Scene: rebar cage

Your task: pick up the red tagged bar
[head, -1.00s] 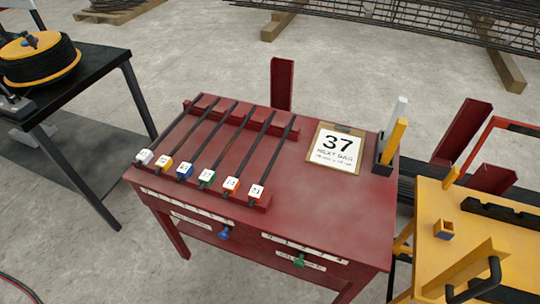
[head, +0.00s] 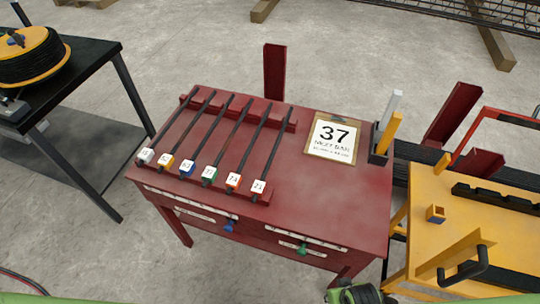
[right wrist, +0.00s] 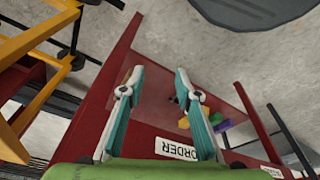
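Several dark bars lie side by side on the red table (head: 330,200), each with a coloured tag at its near end. An orange-red tag (head: 233,182) is on the second bar from the right (head: 250,140). The bars are not clear in that view. In the head view only green arm parts show at the bottom edge. My left gripper is not in view.
A yellow bench (head: 460,230) is at the right. A black table with a cable reel (head: 32,58) is at the left.

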